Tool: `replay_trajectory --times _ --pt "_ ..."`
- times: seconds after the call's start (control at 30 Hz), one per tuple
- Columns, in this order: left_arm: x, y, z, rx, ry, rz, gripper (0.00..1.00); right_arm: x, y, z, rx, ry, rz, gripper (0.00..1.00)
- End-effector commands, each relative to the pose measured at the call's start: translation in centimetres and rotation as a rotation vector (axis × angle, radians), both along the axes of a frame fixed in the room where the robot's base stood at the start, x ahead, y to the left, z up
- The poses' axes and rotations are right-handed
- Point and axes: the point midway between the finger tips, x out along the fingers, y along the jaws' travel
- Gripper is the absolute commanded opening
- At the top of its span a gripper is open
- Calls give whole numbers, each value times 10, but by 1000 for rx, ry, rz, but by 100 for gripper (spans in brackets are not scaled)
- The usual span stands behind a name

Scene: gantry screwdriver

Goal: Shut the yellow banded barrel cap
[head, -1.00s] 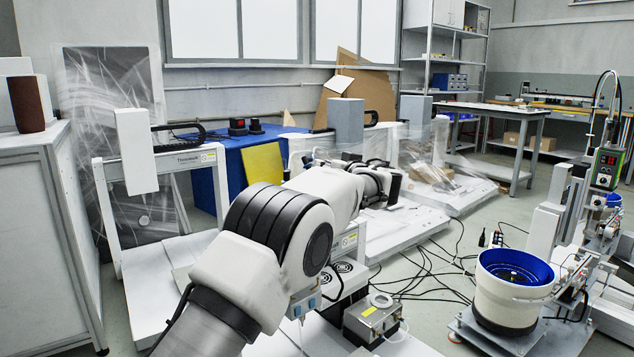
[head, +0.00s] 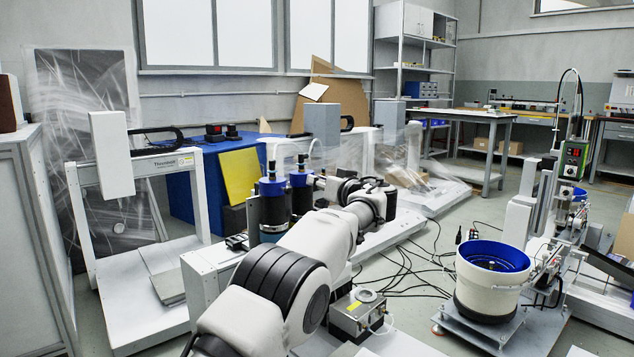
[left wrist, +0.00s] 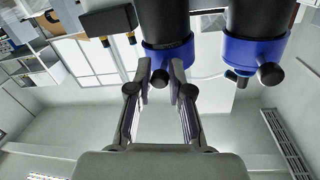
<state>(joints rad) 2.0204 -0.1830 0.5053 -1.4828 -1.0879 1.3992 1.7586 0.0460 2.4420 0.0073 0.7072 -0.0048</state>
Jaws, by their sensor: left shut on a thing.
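Two dark barrels with blue collars stand side by side in the head view, a nearer one (head: 272,207) and a farther one (head: 301,192). I cannot make out a yellow band on either. My left gripper (head: 321,183) reaches from the right to the farther barrel's collar. In the left wrist view, which is upside down, its fingers (left wrist: 160,74) close around a small black knob (left wrist: 160,79) on one blue collar (left wrist: 167,54). The other blue collar (left wrist: 254,50), with its own dark knob, is to the right, clear of the fingers. My right gripper is out of view.
A grey metal box (head: 358,312) stands below my left arm. A white feeder bowl with blue inside (head: 492,275) is at right, with cables on the floor behind the box. A white gantry frame (head: 82,215) stands at left, beside a yellow panel (head: 239,176).

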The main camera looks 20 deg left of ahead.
Motion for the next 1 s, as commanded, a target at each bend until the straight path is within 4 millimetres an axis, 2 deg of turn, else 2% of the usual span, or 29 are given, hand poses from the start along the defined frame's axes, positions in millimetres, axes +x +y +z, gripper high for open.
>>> replay_trajectory --times 0.03,0.43,0.47,0.5,0.53,0.83,1.0 --pt "1 -1 -7 -4 7 -1 0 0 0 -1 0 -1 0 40" --pt "1 -1 -7 -4 8 -2 0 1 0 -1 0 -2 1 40" --pt "1 0 -7 -4 8 -2 26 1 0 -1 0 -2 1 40" --pt "1 0 -6 -4 8 -2 40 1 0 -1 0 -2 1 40" --pt "1 0 -6 -3 7 -2 43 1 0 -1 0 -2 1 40" --pt "0 -1 -3 -1 3 0 43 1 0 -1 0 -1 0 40" --pt "-10 -16 -1 0 5 -3 43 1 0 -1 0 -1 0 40"
